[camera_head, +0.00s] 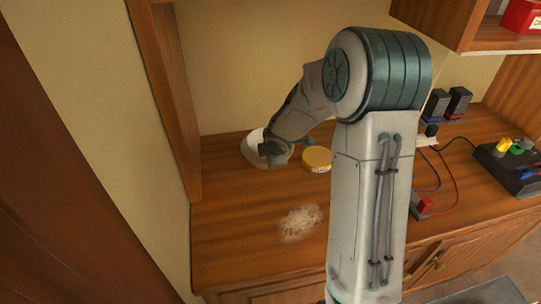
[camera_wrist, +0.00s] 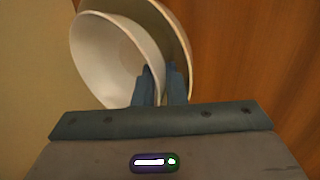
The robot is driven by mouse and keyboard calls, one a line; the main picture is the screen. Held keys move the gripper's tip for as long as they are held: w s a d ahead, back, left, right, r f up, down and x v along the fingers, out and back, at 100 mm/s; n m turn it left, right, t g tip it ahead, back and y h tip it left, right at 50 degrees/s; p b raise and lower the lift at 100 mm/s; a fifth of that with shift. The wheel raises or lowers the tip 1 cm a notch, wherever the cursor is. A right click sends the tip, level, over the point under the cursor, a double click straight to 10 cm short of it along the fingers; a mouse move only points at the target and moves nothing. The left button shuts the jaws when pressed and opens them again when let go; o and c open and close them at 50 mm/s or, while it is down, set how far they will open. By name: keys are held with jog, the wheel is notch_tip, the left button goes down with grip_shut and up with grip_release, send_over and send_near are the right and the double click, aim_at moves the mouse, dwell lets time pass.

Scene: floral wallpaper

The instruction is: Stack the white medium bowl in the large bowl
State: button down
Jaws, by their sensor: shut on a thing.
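In the wrist view, the white medium bowl (camera_wrist: 105,62) is at the upper left, with its rim running between the two blue fingers of my gripper (camera_wrist: 160,72). My gripper is shut on that rim. The large bowl (camera_wrist: 184,45), more beige, shows behind and to the right of the white bowl, which overlaps it. Whether the white bowl rests on its bottom cannot be told. In the head view, a pale bowl rim (camera_head: 250,145) shows at the back left of the counter, partly hidden by my wrist; the two bowls cannot be told apart there.
A yellow round tin (camera_head: 317,158) stands just right of the bowls. A pale tangled patch (camera_head: 300,223) lies on the wooden counter (camera_head: 235,235). Cables and a black box (camera_head: 510,165) are at the right. A cabinet side panel stands close on the left.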

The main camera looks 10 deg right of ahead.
jog(key=c, duration=1.5)
grip_release()
jog(key=shift+r+p, duration=0.55)
jog(key=s+d+r+m+g+h+p, duration=0.1)
jog(key=s+d+r+m+h+p, duration=0.25)
jog(key=s+r+m+p, duration=0.9)
jog(key=s+a+r+m+g+y+b, duration=0.1)
jog(key=s+r, duration=0.3)
jog(key=s, duration=0.4)
jog(key=s+a+r+m+g+y+b, duration=0.1)
jog(key=s+r+m+b, duration=0.3)
jog(key=s, duration=0.5)
jog(key=shift+a+r+m+y+b, duration=0.2)
jog(key=shift+a+m+y+b, duration=0.2)
jog(key=shift+y, duration=0.35)
